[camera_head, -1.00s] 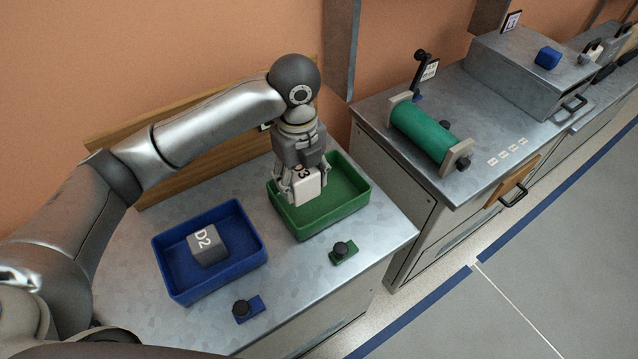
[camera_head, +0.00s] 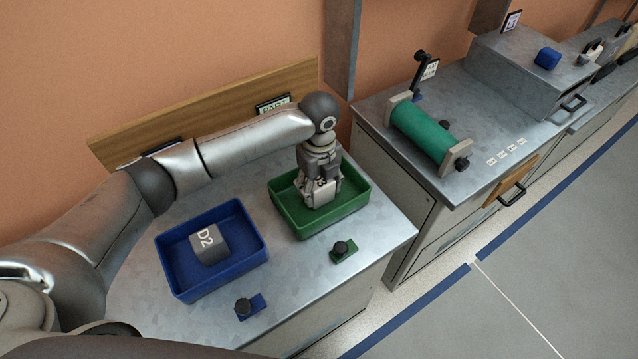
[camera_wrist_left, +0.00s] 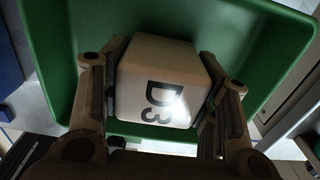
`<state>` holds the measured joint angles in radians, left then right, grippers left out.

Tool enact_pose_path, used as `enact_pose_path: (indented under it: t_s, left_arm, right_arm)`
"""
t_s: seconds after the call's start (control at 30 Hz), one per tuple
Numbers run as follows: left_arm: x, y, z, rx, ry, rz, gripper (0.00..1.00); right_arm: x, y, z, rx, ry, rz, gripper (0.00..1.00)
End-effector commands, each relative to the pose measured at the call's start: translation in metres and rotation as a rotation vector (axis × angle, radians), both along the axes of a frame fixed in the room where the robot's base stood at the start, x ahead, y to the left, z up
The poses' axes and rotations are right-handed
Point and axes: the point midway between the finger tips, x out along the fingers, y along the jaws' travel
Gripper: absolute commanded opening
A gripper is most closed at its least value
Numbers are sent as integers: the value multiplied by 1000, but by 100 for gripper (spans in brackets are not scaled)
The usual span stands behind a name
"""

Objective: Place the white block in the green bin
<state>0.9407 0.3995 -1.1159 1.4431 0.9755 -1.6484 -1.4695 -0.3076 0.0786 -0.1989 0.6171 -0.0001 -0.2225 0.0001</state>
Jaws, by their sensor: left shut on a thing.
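The white block (camera_head: 318,194), marked D3, is between the fingers of my left gripper (camera_head: 320,192), inside the walls of the green bin (camera_head: 352,205). In the left wrist view the white block (camera_wrist_left: 160,85) sits between both fingers of the left gripper (camera_wrist_left: 160,100), which is shut on it. The green bin (camera_wrist_left: 150,14) surrounds it there. Whether the block touches the bin floor I cannot tell. My right gripper is not in view.
A blue bin (camera_head: 172,262) holding a grey block marked D2 (camera_head: 209,244) stands to the left. A green roller (camera_head: 424,132) is on the cabinet to the right.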

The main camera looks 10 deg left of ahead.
Motion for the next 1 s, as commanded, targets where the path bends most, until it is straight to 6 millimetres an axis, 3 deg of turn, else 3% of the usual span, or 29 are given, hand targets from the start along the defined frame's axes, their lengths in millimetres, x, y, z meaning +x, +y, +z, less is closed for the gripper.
enact_pose_path:
  t_s: [0.17,0.2,0.37,0.77,1.0]
  left_arm:
    - [0,0,-1,0,0,0,25]
    - [0,0,-2,-1,1,0,56]
    - [0,0,-2,-1,1,0,77]
    - [1,0,3,-1,-1,1,77]
    - [1,0,42,-2,-5,0,77]
  right_arm:
    - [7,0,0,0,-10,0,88]
    - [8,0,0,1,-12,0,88]
    - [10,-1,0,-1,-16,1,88]
    - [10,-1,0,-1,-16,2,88]
    - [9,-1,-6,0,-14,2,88]
